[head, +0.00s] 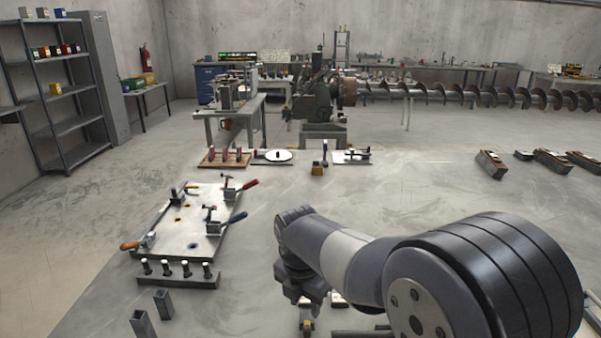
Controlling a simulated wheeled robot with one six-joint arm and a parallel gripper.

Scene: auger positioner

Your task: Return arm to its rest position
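My arm reaches in from the lower right of the head view and bends down at its wrist. My gripper (306,318) is low in the middle, partly cut off by the bottom edge. Its fingers are small and dark against dark parts below, so I cannot tell whether they are open or shut, or whether they hold anything. Small light-coloured pieces show just beside and behind the wrist.
A metal fixture plate (190,245) with clamps lies left of my arm. Square tubes (142,323) stand at lower left. A shelf (70,128), a machine (322,105) and a long auger (460,94) are farther back.

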